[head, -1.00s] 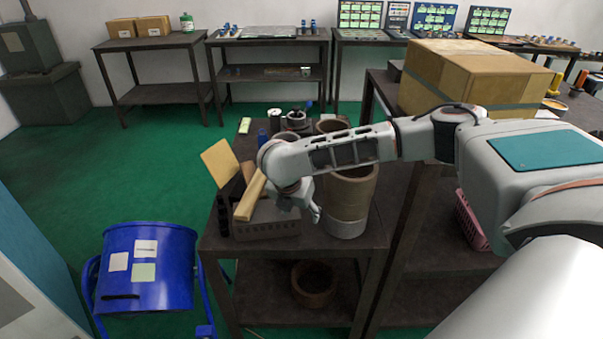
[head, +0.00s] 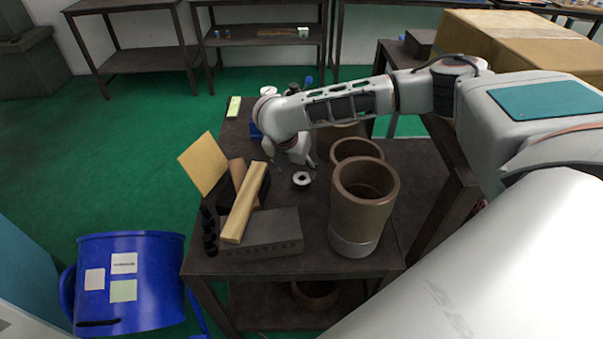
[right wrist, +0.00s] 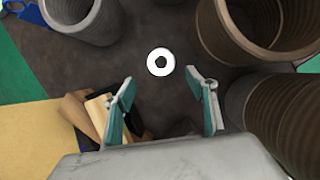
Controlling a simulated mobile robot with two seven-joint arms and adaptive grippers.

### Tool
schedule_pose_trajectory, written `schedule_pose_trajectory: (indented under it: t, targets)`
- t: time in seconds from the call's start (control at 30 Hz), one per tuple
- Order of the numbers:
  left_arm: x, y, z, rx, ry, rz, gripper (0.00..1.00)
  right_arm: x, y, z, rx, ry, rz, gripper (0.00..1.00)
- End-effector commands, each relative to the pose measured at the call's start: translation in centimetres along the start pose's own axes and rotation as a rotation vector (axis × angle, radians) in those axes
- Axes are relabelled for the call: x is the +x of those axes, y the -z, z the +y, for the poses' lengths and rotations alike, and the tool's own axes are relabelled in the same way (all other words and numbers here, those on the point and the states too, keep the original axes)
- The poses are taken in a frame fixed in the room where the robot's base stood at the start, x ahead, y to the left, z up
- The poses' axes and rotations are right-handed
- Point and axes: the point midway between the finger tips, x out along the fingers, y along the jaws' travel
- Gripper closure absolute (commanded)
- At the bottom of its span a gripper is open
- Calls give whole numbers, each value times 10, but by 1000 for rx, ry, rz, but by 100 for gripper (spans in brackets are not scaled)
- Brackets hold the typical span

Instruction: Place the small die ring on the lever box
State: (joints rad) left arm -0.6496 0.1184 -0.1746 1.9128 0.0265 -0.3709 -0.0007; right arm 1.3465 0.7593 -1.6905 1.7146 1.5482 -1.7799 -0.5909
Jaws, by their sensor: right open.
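The small die ring (head: 302,179), a pale metal ring with a dark hole, lies flat on the dark table top. It also shows in the right wrist view (right wrist: 160,63), beyond and roughly between my fingertips. My right gripper (right wrist: 164,88) is open and empty, with its two teal-padded fingers apart. In the head view my right gripper (head: 297,160) is just behind the ring and partly hidden by its own wrist. A grey box (head: 272,228) with a row of small holes, possibly the lever box, stands at the table's front left. My left gripper is not in view.
Tall brown cylinders (head: 364,200) stand right of the ring. Wooden bars (head: 244,205) lean over the grey box, beside a tan board (head: 203,164) and black knobs (head: 209,232). A blue bin (head: 130,280) stands on the floor at left.

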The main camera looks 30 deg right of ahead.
Motion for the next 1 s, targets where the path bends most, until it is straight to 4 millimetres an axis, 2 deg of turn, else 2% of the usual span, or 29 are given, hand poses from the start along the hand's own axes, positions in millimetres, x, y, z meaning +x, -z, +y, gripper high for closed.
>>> schedule_pose_trajectory:
  t: [0.33, 0.6, 0.93, 1.0]
  targets:
    - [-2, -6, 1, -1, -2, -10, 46, 34, -2, -2, 1, 4, 0, 43]
    - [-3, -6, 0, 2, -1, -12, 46, 70, -5, -3, -1, 3, 0, 43]
    - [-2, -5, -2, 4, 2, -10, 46, 77, -6, -3, -1, 1, 0, 43]
    - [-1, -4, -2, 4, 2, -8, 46, 77, -6, -3, -1, 1, 0, 62]
